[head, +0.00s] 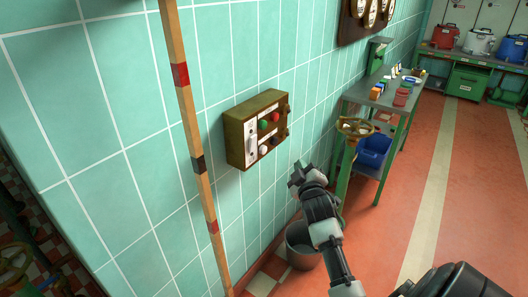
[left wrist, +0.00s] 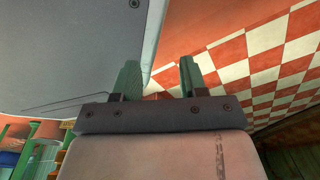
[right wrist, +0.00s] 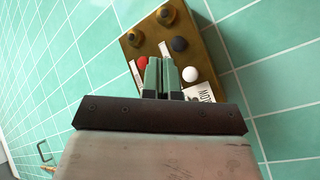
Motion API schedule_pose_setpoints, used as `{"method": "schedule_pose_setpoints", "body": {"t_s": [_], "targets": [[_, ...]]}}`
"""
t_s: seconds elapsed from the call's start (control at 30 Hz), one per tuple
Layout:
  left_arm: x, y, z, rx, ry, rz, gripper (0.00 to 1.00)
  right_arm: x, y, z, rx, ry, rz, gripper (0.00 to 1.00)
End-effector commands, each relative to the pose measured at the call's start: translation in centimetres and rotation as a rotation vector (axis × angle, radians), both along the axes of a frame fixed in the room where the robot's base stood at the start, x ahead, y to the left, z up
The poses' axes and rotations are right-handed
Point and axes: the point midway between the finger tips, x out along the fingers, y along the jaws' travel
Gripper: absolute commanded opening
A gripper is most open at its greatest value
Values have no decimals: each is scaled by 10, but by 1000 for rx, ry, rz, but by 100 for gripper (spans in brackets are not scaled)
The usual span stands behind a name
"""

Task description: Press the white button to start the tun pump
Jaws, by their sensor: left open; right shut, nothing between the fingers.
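The white button (head: 263,150) is on the lower front of a brass-coloured control box (head: 236,135) on the tiled wall. The box also bears a green button (head: 264,125), a red button (head: 275,117) and a black one. In the right wrist view, the white button (right wrist: 189,74) is just right of my shut fingertips, and the green button is not visible. My right gripper (head: 297,175) is shut and empty, in front of the box and to its lower right, apart from it in the head view. My left gripper (left wrist: 158,66) is open and empty, seen only in its wrist view.
A wooden pole (head: 190,125) with red and black bands stands left of the box. A grey bucket (head: 300,248) is on the floor below my right arm. A metal-topped table (head: 365,95) and a brass valve wheel (head: 355,127) are at right. Red floor lies open beyond.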

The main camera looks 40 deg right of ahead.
Motion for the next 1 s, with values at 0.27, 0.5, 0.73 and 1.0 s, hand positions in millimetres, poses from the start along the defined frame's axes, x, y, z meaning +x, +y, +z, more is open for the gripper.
{"method": "schedule_pose_setpoints", "body": {"t_s": [0.27, 0.5, 0.73, 1.0], "targets": [[1, 0, 0, 0, 0, 0, 43, 1, 0, -1, 1, 0, 1, 0], [19, -4, 4, -2, -14, 2, 43, 11, 4, -2, 3, -1, 2, 0], [49, -9, 18, -5, -32, 7, 43, 30, 9, -3, 3, -1, 1, 0], [81, -15, 42, -9, -55, 11, 43, 51, 15, -3, 3, -1, 1, 0]]}}
